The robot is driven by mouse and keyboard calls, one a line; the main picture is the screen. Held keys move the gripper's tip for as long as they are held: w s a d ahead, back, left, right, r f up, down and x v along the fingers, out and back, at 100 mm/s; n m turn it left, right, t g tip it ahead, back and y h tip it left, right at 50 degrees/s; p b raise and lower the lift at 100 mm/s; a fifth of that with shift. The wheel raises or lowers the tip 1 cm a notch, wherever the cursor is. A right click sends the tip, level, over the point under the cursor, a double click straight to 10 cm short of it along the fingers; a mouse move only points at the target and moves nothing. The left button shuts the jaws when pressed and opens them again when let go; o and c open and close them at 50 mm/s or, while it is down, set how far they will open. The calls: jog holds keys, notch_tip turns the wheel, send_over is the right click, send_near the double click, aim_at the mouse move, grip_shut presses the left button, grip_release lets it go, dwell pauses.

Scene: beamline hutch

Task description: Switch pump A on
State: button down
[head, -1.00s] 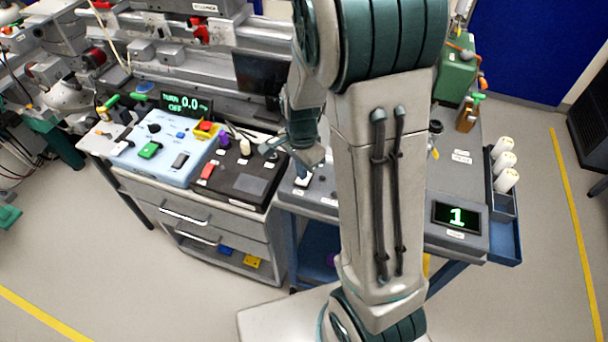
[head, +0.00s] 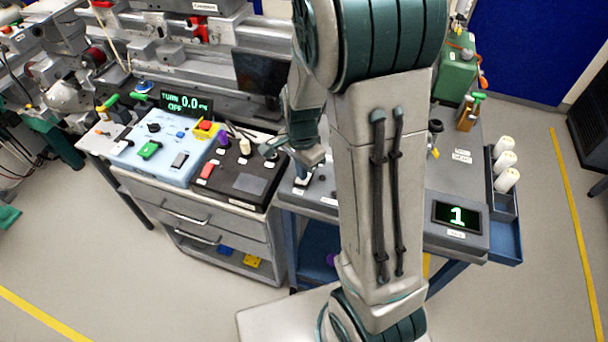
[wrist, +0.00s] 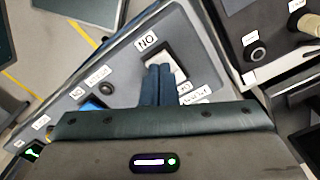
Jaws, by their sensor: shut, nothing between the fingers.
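A pale rocker switch (wrist: 163,64) sits on the grey panel in the wrist view, with a label reading upside-down "ON" (wrist: 146,41) beside it and more labels, hard to read, by its other end. My gripper (wrist: 160,72) is shut and empty, its blue fingertips over the rocker and hiding part of it. I cannot tell for sure whether they touch it or which way it is tipped. In the head view, the rocker (head: 302,182) shows just below my gripper (head: 309,168) on the bench, left of my arm.
A black box (head: 250,184) with a red switch stands left of the panel, and a light-blue box (head: 160,165) farther left. A screen (head: 457,216) on the right shows "1". A blue rocker (wrist: 92,103) lies farther along the panel. My arm hides the bench's middle.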

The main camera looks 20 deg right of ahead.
jog(key=shift+f+b, duration=0.5)
jog(key=shift+f, duration=0.15)
dwell(0.3)
notch_tip(320, 180, up, 7)
jog(key=p, duration=0.5)
jog(key=shift+p, duration=0.4)
jog(key=s+r+n+t+b, duration=0.2)
jog(key=s+r+n+t, duration=0.1)
jog(key=s+r+n, duration=1)
jog(key=shift+s+r+t, duration=0.4)
jog(key=shift+s+r, duration=0.3)
jog(key=shift+r, duration=0.05)
